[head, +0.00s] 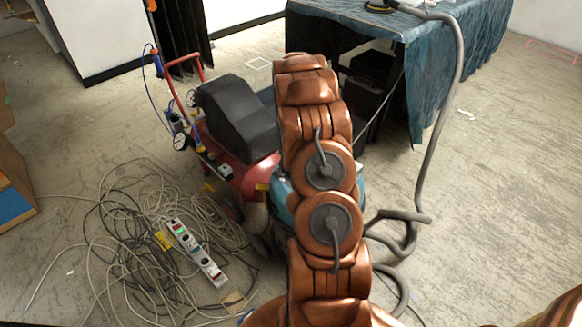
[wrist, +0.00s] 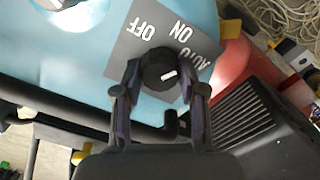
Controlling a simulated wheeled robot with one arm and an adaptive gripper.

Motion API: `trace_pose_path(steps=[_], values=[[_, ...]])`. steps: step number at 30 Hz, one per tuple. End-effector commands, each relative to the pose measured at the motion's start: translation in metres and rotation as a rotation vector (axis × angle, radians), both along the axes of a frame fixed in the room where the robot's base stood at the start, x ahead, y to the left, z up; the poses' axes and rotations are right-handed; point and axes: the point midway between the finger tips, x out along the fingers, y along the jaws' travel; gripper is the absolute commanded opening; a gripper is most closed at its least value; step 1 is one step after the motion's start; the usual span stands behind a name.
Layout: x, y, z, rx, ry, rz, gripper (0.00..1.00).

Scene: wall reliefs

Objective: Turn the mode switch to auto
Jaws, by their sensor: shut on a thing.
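The mode switch is a round black knob (wrist: 157,62) on a grey plate (wrist: 122,62), in the wrist view. The plate carries the words OFF, ON and AUTO, upside down in this view. OFF is at the upper left of the knob, ON at the upper right, AUTO at the right. A short white mark sits on the knob's lower right, on the AUTO side; its exact pointing is hard to tell. My gripper (wrist: 160,75) is shut on the knob, one finger on each side. In the head view my arm hides the switch and gripper.
The plate is on a light blue machine (wrist: 60,50). A red compressor (head: 243,177) with a black cover stands beside it. A grey hose (head: 440,130) runs at the right. Cables and a power strip (head: 196,252) lie on the floor at the left.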

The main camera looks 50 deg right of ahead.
Motion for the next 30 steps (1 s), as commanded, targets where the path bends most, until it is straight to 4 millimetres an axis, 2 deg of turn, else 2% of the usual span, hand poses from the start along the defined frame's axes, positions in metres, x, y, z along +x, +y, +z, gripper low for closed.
trace_pose_path(steps=[15,30], values=[[-0.0016,0.0003,-0.0004,0.001,0.002,-0.411,0.06],[-0.0018,0.0002,-0.0005,0.001,0.002,-0.545,0.06]])
